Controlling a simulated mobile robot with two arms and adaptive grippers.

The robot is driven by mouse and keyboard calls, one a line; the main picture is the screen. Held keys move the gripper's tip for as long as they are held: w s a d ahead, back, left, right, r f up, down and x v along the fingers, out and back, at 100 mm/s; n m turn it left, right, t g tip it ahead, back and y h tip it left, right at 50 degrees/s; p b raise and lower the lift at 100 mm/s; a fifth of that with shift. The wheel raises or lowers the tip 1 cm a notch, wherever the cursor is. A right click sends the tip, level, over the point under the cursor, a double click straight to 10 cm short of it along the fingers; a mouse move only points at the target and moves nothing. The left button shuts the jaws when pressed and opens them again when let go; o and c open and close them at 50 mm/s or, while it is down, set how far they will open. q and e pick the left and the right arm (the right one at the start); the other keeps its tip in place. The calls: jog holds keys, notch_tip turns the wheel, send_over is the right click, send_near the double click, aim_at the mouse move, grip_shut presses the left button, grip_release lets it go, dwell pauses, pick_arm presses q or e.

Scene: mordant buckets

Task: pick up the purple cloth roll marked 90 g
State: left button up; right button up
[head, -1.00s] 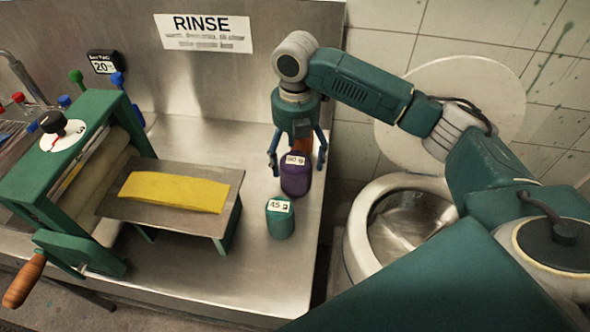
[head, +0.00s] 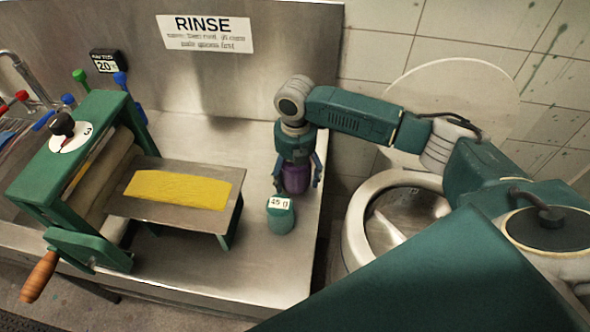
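The purple cloth roll (head: 296,181) stands on the steel counter (head: 245,275) near its right edge. Its top and label are now hidden under my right gripper (head: 297,183). That gripper points down over the roll, with one finger at each side of it. The fingers look open, with a small gap to the roll. A teal roll marked 45 g (head: 280,217) stands just in front of the purple one. My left gripper is not in view.
A green roller press (head: 75,180) with a wooden crank stands at the left. A low metal table (head: 165,210) holds a yellow cloth (head: 180,188). A round steel drum (head: 358,235) with a raised lid is right of the counter.

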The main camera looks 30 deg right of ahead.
jog(key=shift+r, duration=0.1)
jog(key=c, duration=1.1)
